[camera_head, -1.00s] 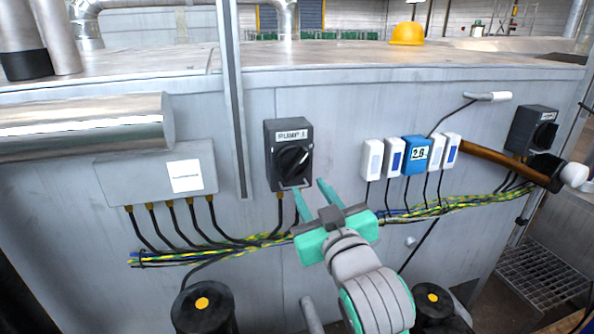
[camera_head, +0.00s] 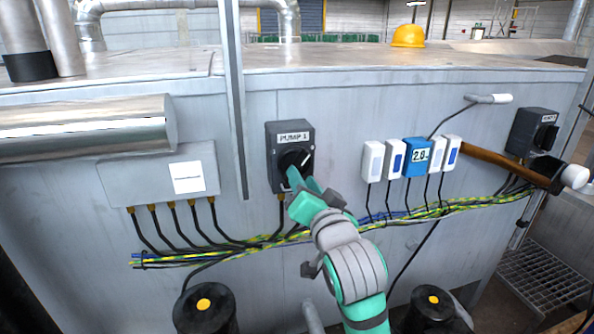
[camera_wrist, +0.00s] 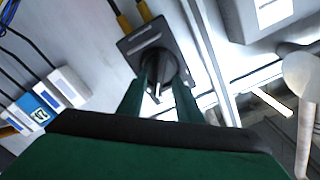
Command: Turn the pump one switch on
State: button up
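The dark grey PUMP 1 switch box (camera_head: 290,138) is on the light metal panel in the head view, left of centre. Its black rotary knob (camera_head: 296,158) has a white pointer mark slanting up to the right. My green gripper (camera_head: 300,180) is at the knob, with its fingers partly covering the knob's lower part. In the wrist view the knob (camera_wrist: 157,68) lies between the tips of my two fingers, one on each side. The fingers look apart, with a gap at the knob; I cannot tell whether they touch it.
White modules and a blue 2.8 display (camera_head: 417,155) are right of the knob. A vertical metal post (camera_head: 233,100) stands left. Cables (camera_head: 440,210) run below.

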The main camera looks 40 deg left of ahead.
jog(key=shift+x, duration=2.75)
jog(key=shift+c, duration=0.3)
grip_shut()
